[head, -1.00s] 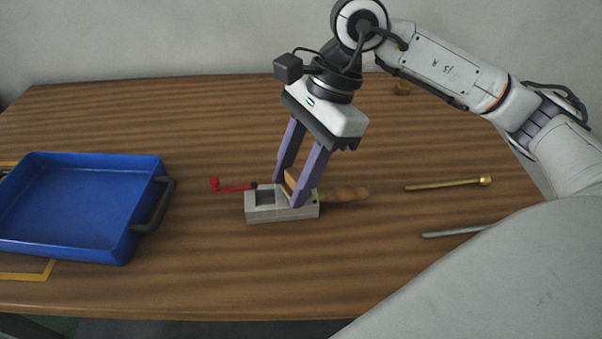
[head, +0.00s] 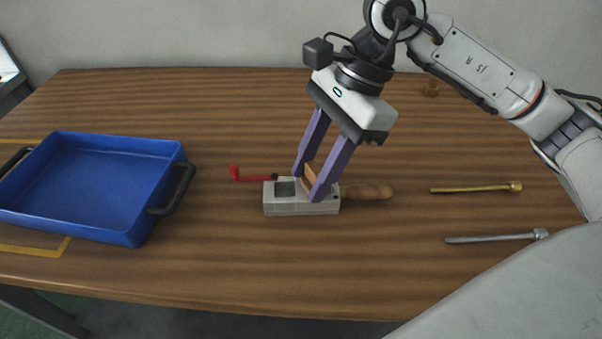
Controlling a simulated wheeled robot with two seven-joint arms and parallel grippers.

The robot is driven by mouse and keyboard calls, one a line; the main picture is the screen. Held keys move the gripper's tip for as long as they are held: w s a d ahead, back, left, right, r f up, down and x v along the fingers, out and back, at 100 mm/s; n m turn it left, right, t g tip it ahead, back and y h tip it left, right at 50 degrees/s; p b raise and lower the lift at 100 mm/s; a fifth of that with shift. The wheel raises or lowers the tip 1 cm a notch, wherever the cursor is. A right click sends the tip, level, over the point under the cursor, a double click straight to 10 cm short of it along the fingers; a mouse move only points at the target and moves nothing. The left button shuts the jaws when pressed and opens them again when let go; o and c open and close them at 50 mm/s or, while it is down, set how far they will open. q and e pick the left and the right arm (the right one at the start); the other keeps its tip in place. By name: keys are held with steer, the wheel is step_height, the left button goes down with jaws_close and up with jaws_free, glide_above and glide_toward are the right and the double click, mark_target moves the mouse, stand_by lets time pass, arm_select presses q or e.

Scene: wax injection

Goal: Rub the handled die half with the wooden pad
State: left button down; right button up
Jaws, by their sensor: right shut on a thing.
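The handled die half (head: 301,209) is a grey metal block with a square cavity in its top and a wooden handle (head: 368,192) pointing right. It lies on the table at the middle. My right gripper (head: 308,187) is shut on the wooden pad (head: 311,174), a small orange-brown block between its purple fingers. The fingers reach down to the right part of the die's top. The pad's lower edge is partly hidden by the near finger, so I cannot tell whether it touches the die. My left gripper is not in view.
A blue tray (head: 176,153) with black handles stands at the left. A brass rod (head: 472,189) and a steel rod (head: 492,238) lie at the right.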

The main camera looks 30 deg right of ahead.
mark_target(330, 190)
steer(key=shift+s+d+f+b, duration=0.15)
steer(key=shift+s+d+b, duration=0.2)
steer(key=shift+d, duration=0.3)
steer(key=shift+s+d+f+b, duration=0.15)
steer(key=shift+s+d+b, duration=0.15)
steer(key=shift+d, duration=0.3)
steer(key=shift+s+d+r, duration=0.15)
steer(key=shift+s+d, duration=0.15)
steer(key=shift+d, duration=0.2)
steer(key=shift+w+r+p, duration=0.1)
steer(key=shift+r+p, duration=1.9)
steer(key=shift+r, duration=1.15)
steer(key=shift+r, duration=0.1)
step_height(330, 190, up, 3)
steer(key=shift+f+p, duration=0.1)
steer(key=shift+p, duration=0.9)
steer(key=shift+a+f, duration=0.1)
